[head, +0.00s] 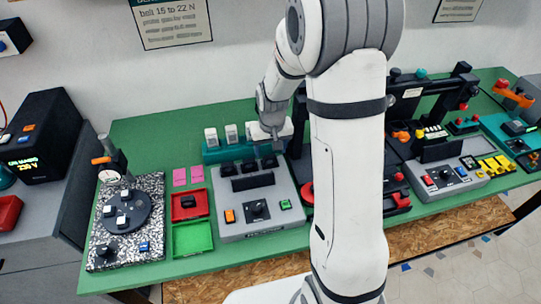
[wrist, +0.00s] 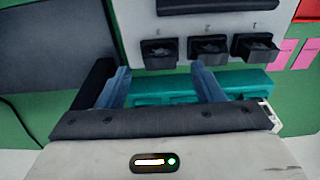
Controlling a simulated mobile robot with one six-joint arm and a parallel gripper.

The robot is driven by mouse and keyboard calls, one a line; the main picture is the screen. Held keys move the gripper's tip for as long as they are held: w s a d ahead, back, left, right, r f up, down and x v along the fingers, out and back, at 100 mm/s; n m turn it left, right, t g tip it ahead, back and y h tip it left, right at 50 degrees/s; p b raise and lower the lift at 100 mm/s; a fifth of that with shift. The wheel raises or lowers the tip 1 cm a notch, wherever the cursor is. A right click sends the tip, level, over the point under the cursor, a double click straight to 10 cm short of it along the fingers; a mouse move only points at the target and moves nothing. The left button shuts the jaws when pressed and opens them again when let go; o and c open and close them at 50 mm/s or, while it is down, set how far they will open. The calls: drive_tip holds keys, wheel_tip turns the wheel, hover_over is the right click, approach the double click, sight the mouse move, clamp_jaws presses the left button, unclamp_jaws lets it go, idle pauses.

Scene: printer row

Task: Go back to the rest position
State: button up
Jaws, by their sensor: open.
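My gripper (head: 266,146) is at the back of the green bench, over the teal rack (head: 222,153) and just behind the grey console (head: 262,218). In the wrist view my gripper (wrist: 160,72) shows two blue-grey fingers spread apart with nothing between them. The teal rack (wrist: 240,84) lies beneath and behind the fingers there. Three black sockets (wrist: 208,47) on the console's edge are beyond the fingertips. My arm hides part of the bench right of the console.
White-topped blocks (head: 231,133) stand in the rack. Left are pink notes (head: 188,176), a red tray (head: 190,206), a green tray (head: 193,239) and a speckled plate with a dark disc (head: 123,213). Right is another grey console (head: 443,177). A wall (head: 240,60) rises behind.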

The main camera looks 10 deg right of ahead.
drive_tip(key=shift+s+r, duration=0.2)
drive_tip(key=shift+r, duration=1.55)
drive_tip(key=s+r+t, duration=0.1)
drive_tip(key=s+r, duration=0.6)
drive_tip(key=s, duration=0.4)
drive_tip(key=s+r+t, duration=0.1)
drive_tip(key=s+r, duration=0.6)
drive_tip(key=s, duration=0.4)
drive_tip(key=shift+d, duration=0.15)
